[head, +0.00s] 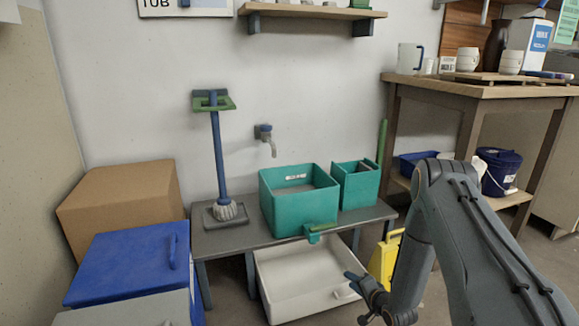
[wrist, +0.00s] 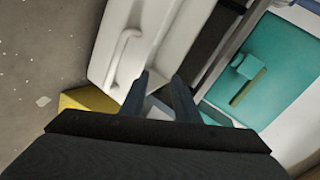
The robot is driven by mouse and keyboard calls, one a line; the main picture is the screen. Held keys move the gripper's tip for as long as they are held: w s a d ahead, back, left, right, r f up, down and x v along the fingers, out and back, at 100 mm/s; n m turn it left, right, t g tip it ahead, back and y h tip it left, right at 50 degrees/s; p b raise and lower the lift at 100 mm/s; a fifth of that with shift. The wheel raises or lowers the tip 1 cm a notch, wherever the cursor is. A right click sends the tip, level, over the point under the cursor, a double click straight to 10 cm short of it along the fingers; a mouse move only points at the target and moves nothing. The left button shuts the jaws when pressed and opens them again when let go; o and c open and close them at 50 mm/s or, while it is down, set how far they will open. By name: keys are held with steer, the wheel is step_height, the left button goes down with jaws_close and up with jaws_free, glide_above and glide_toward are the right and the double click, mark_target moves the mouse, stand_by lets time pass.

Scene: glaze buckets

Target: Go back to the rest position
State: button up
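My gripper (head: 361,285) is at the lower middle of the head view, in front of the low grey bench and close to the right end of the white bin (head: 300,305). In the wrist view its two dark fingers (wrist: 159,95) stand apart with a gap between them, and I see nothing held there. The white bin's wall and handle (wrist: 125,45) lie just past the fingers in the wrist view. I cannot tell whether the fingers touch the bin.
Two teal containers (head: 300,207) stand on the bench (head: 228,240), with a blue stand (head: 220,160) beside them. A yellow object (head: 385,260) is right of the bin. A blue box (head: 130,262) and cardboard box (head: 120,200) are left. A wooden table (head: 480,92) stands right.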

steer(key=w+a+r+n+g, duration=0.25)
steer(key=a+r, duration=0.35)
steer(key=r, duration=0.3)
steer(key=s+a+r+n+g+h, duration=0.1)
steer(key=s+a+r+n, duration=0.2)
steer(key=s+a+r, duration=0.4)
steer(key=s+a+r+n+g+h, duration=0.1)
steer(key=s+a+r+n+g, duration=0.15)
steer(key=a+r, duration=0.55)
steer(key=s+a+r+n+g, duration=0.1)
steer(key=s+r+n+g, duration=0.3)
steer(key=s, duration=0.9)
steer(key=s+a+r+n, duration=0.2)
steer(key=s+r, duration=0.5)
steer(key=s, duration=0.5)
steer(key=s+a+r+n+g, duration=0.15)
steer(key=s+r, duration=0.35)
steer(key=s, duration=0.8)
steer(key=d+r+m+h+p, duration=0.1)
steer(key=d+r+m+p, duration=0.1)
steer(key=d+r+p, duration=0.8)
steer(key=d+r+m+h+p, duration=0.1)
steer(key=d+r+m+p, duration=0.2)
steer(key=d+r+p, duration=0.8)
step_height(320, 180, up, 5)
steer(key=s+p, duration=0.1)
steer(key=p, duration=1.1)
steer(key=shift+r+g, duration=0.2)
steer(key=shift+g, duration=0.15)
